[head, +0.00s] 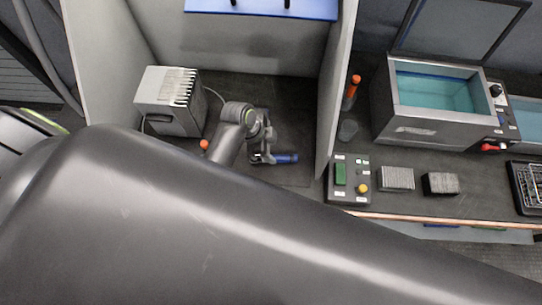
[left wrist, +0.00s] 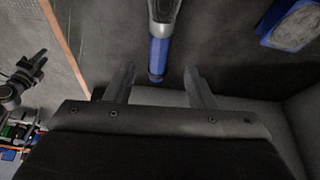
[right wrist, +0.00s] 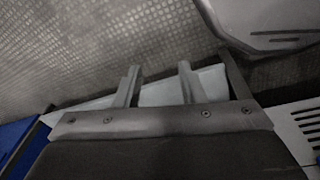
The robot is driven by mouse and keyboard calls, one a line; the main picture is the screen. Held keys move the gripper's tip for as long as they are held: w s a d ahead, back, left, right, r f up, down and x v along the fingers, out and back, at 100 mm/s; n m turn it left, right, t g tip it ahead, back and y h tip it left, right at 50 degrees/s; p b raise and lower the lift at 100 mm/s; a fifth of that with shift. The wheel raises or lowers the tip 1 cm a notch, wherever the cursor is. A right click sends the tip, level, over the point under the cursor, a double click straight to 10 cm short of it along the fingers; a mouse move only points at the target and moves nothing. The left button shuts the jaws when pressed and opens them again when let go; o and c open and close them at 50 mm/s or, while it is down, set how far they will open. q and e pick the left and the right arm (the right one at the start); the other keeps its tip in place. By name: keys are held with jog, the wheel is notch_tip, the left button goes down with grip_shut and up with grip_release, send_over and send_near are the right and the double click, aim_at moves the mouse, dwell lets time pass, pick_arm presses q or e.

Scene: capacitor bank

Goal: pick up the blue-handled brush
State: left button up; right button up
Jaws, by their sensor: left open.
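The blue-handled brush (head: 287,158) lies on the dark bench top inside the grey-walled bay, its blue handle pointing right in the head view. My left gripper (head: 262,150) is above it and hides part of it. In the left wrist view the blue handle (left wrist: 158,55) shows ahead of the gap between the fingers of my left gripper (left wrist: 158,85), which is open and empty. The brush's far end is cut off by the frame's top. My right gripper (right wrist: 158,85) shows only in its own wrist view, with its fingers apart and nothing visibly held.
A grey finned box (head: 172,100) stands left in the bay. The bay's right wall (head: 337,90) is close to the brush. Beyond it stand a control box (head: 348,182), a water-filled tank (head: 435,120) and small blocks. A blue-and-grey object (left wrist: 292,22) lies near the left gripper.

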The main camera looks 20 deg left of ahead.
aim_at(277, 156)
pick_arm(q)
jog(key=shift+d+f, duration=0.15)
jog(key=shift+f, duration=0.2)
jog(key=x, duration=0.3)
jog(key=shift+f+p, duration=0.35)
jog(key=shift+f, duration=0.05)
jog(key=shift+d+f, duration=0.15)
jog(key=shift+f, duration=0.3)
pick_arm(e)
jog(key=shift+s+d+r, duration=0.2)
jog(key=shift+s+r, duration=0.15)
jog(key=shift+s, duration=0.4)
pick_arm(q)
grip_shut()
pick_arm(e)
jog(key=shift+w, duration=0.1)
jog(key=shift+a, duration=0.15)
